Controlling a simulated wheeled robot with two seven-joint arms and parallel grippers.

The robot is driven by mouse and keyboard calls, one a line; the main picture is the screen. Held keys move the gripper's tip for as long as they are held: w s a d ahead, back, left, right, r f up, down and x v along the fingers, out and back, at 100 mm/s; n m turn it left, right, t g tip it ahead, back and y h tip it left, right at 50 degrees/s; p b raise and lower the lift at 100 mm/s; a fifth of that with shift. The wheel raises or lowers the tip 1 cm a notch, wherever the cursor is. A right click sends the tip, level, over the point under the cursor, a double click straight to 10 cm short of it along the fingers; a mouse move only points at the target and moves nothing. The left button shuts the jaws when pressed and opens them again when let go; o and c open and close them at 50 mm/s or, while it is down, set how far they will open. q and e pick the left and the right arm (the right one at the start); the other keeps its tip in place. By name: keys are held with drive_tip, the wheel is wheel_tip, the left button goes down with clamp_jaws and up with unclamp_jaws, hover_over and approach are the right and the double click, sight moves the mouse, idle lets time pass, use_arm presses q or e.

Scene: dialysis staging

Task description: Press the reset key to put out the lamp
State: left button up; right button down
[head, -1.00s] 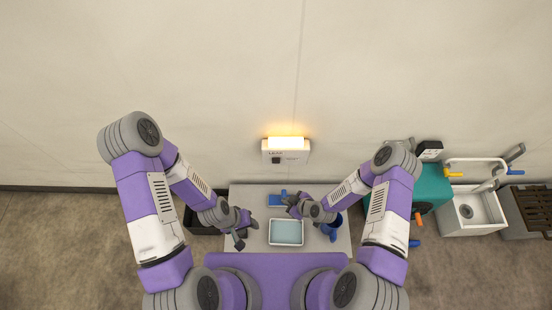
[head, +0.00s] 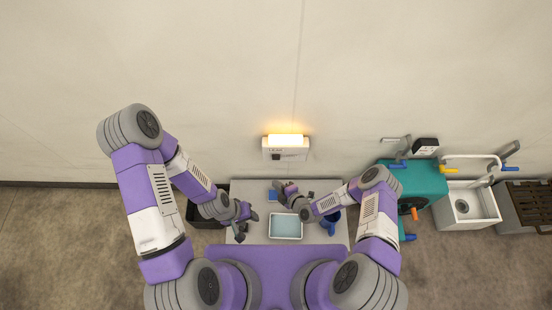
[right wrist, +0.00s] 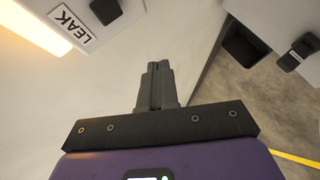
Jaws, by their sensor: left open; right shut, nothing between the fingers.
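The lamp (head: 286,140) glows orange on top of a white box (head: 298,155) on the wall; it also glows in the right wrist view (right wrist: 28,22). A dark key (head: 276,157) sits on the front of the box. In the right wrist view the dark key (right wrist: 106,10) is partly cut off by the top edge, beside a LEAK label (right wrist: 72,25). My right gripper (head: 279,188) is shut and empty, below the box in the picture and apart from the key; its closed fingers (right wrist: 158,70) show in the wrist view. My left gripper (head: 242,229) is open over the table's left side.
A dark bin (head: 206,221) stands left. A teal machine (head: 425,182) and a white sink (head: 466,206) stand right.

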sight(276, 157)
drive_tip(key=w+b, duration=0.4)
drive_tip(key=w, duration=0.4)
drive_tip(key=shift+w, duration=0.25)
idle(1.8)
drive_tip(key=shift+w+b, duration=0.45)
drive_tip(key=shift+b, duration=0.15)
